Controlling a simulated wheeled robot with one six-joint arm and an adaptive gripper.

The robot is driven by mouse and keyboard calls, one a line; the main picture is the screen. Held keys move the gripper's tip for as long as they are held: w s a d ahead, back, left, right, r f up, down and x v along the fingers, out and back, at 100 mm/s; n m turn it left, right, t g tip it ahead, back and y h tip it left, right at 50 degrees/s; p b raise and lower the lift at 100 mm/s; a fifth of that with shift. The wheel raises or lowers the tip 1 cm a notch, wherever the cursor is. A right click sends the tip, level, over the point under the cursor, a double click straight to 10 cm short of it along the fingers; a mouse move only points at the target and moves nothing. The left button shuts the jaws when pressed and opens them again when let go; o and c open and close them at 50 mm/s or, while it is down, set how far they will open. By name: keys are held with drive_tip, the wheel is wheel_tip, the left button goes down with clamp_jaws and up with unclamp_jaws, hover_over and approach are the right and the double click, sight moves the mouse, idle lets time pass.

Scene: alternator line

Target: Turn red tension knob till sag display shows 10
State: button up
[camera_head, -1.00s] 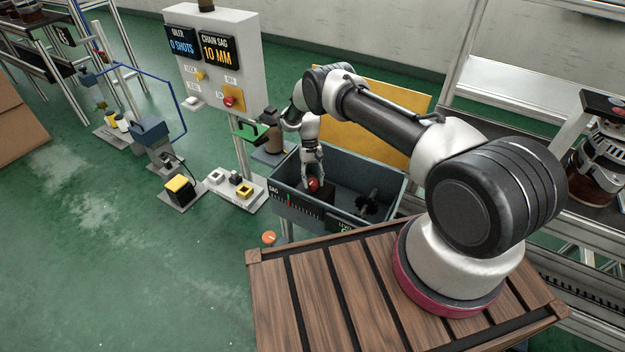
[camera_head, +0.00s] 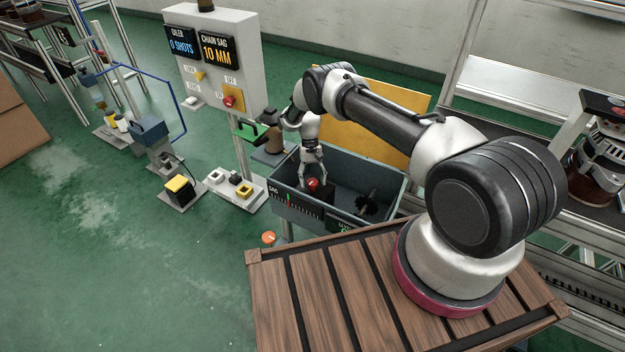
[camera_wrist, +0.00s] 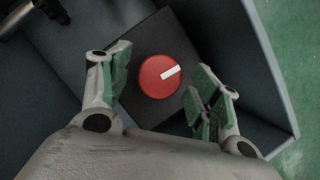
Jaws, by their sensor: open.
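The red tension knob (camera_head: 313,184) sits on a dark block inside the grey bin. In the wrist view the knob (camera_wrist: 159,77) is round with a white pointer bar, angled up to the right. My gripper (camera_head: 313,178) is over the knob, pointing down. In the wrist view its green-padded fingers (camera_wrist: 160,92) stand apart on either side of the knob, with gaps to it. The sag display (camera_head: 217,50) on the grey panel reads "CHAIN SAG 10 MM".
The grey bin (camera_head: 345,222) has walls around the knob and a dark toothed wheel (camera_head: 367,204) to its right. A display beside the sag one reads 0 shots (camera_head: 181,42). A red button on a yellow plate (camera_head: 229,101) is on the panel.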

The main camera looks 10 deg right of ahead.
drive_tip(key=v, duration=1.2)
